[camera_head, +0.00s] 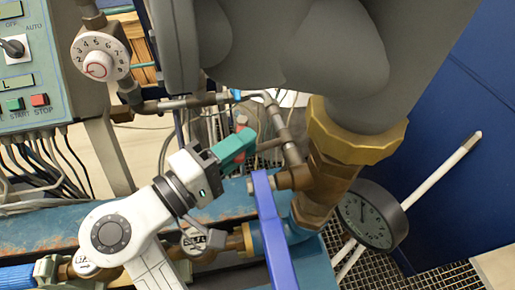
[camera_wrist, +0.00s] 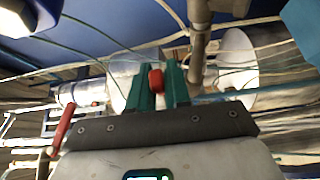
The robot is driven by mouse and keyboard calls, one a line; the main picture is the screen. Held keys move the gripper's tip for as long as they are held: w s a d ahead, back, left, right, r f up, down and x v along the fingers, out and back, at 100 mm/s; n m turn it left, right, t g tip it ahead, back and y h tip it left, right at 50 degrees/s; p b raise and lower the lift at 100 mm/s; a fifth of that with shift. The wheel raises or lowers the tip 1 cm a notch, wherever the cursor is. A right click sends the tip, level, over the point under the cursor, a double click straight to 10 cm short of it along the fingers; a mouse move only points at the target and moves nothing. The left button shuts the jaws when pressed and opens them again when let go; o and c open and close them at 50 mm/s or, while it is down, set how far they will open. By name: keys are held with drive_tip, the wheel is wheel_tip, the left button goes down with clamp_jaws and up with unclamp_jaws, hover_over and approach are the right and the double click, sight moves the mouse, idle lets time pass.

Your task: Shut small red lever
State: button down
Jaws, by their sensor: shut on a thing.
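In the wrist view, the small red lever (camera_wrist: 156,80) sits between the two teal fingers of my gripper (camera_wrist: 160,74). The fingers are shut on it, and only its red end shows. In the head view, my gripper (camera_head: 246,140) reaches up and right from my white wrist, by the thin pipework.
A long blue lever (camera_head: 275,235) stands right of my wrist, near a brass fitting (camera_head: 345,140) and a round gauge (camera_head: 370,215). A control panel (camera_head: 35,70) and dial (camera_head: 98,62) are at upper left. Another red handle (camera_wrist: 70,122) shows left in the wrist view.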

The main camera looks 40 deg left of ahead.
drive_tip(key=shift+f, duration=0.15)
drive_tip(key=c, duration=1.4)
unclamp_jaws()
drive_tip(key=shift+c, duration=0.2)
drive_tip(key=s+b, duration=0.2)
drive_tip(key=s, duration=0.9)
drive_tip(key=shift+a, duration=0.45)
